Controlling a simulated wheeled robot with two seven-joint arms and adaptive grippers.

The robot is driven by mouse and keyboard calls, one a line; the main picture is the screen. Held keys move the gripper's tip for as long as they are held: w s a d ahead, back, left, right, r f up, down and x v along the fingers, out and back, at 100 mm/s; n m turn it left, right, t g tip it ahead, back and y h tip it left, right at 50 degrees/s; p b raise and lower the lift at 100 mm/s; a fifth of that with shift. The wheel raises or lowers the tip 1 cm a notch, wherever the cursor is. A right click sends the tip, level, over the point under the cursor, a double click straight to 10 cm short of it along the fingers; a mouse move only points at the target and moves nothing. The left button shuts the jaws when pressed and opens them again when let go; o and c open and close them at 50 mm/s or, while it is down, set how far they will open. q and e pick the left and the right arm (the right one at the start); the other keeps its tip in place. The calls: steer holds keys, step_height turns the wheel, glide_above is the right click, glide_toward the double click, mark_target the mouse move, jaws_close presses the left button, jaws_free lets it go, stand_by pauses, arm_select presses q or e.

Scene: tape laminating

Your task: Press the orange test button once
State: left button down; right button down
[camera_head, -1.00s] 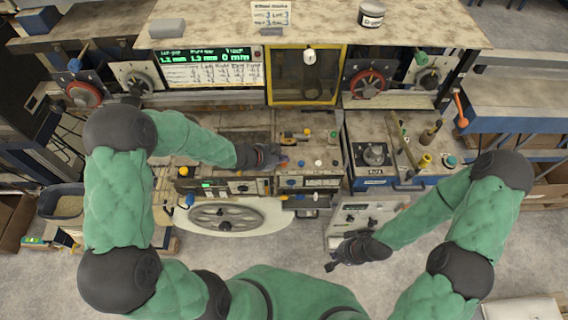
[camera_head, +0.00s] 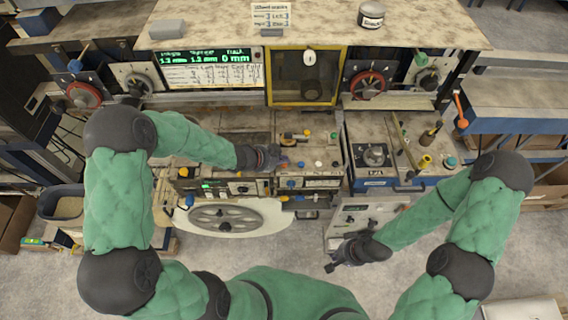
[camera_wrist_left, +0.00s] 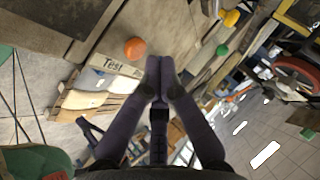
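The orange test button (camera_wrist_left: 135,47) is a round knob on the worn panel in the left wrist view, above a label reading "Test" (camera_wrist_left: 112,65). In the head view a small orange spot of the button (camera_head: 284,166) shows by my left gripper (camera_head: 278,158). In the left wrist view the two dark fingers of this gripper (camera_wrist_left: 160,75) lie together, shut and empty. Their tips show to the right of and below the button, apart from it in the picture; the height gap is unclear. My right gripper (camera_head: 334,266) hangs low over the floor side; its fingers are too small to judge.
Other coloured knobs surround the button, including a green knob (camera_wrist_left: 222,50) and a yellow knob (camera_wrist_left: 231,18). A large handwheel (camera_head: 226,218) stands below the panel. A yellow-framed window (camera_head: 306,75) and a lit display (camera_head: 206,57) rise behind it.

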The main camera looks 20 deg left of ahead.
mark_target(282, 166)
arm_select(q)
steer(key=shift+f, duration=0.1)
steer(key=shift+f+b, duration=0.35)
steer(key=shift+b, duration=0.05)
steer(key=shift+f+b, duration=0.5)
steer(key=shift+f, duration=0.05)
stand_by(0.8)
steer(key=shift+r, duration=0.15)
steer(key=shift+r+p, duration=0.85)
step_height(282, 166, up, 5)
steer(key=p, duration=0.4)
steer(key=shift+p, duration=0.3)
